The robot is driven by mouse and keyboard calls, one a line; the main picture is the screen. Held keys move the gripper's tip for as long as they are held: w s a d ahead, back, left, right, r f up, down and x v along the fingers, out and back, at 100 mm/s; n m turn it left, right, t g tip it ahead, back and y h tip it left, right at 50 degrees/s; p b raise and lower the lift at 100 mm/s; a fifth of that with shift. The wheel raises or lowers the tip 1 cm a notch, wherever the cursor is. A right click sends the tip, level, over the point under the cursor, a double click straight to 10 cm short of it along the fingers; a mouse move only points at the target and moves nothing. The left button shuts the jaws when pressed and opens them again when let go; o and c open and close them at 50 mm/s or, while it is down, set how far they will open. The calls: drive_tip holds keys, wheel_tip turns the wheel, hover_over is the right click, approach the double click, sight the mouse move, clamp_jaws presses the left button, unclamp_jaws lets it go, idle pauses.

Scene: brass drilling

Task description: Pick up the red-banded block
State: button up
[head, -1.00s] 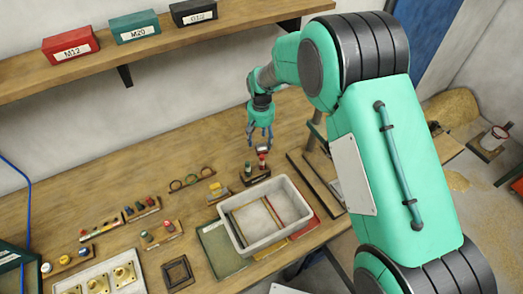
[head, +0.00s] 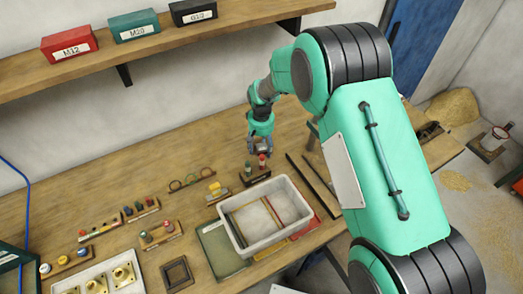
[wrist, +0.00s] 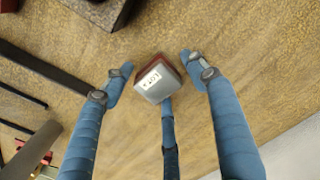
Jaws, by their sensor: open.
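The red-banded block (wrist: 156,80) shows in the wrist view as a small grey block with a white printed label and a dark red band along its edges. It sits on the wooden bench. In the head view it is a small grey patch (head: 263,147), mostly hidden by my fingers. My gripper (wrist: 155,72) is open, its blue fingers spread on either side of the block and a third finger near its lower side. The left and right fingers show gaps to the block. In the head view my gripper (head: 260,145) is low over the bench, behind the dark peg stand.
A dark stand (head: 256,178) with a red and a green peg is just in front of my gripper. A white tray (head: 237,243) lies nearer. Dark rails (head: 313,184) lie to the right. The bench behind and left of my gripper is clear.

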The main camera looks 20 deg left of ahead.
sight(261, 145)
drive_tip(key=shift+c, duration=0.5)
clamp_jaws()
drive_tip(key=shift+r, duration=0.2)
drive_tip(key=shift+r+p, duration=0.5)
drive_tip(key=shift+r, duration=4.4)
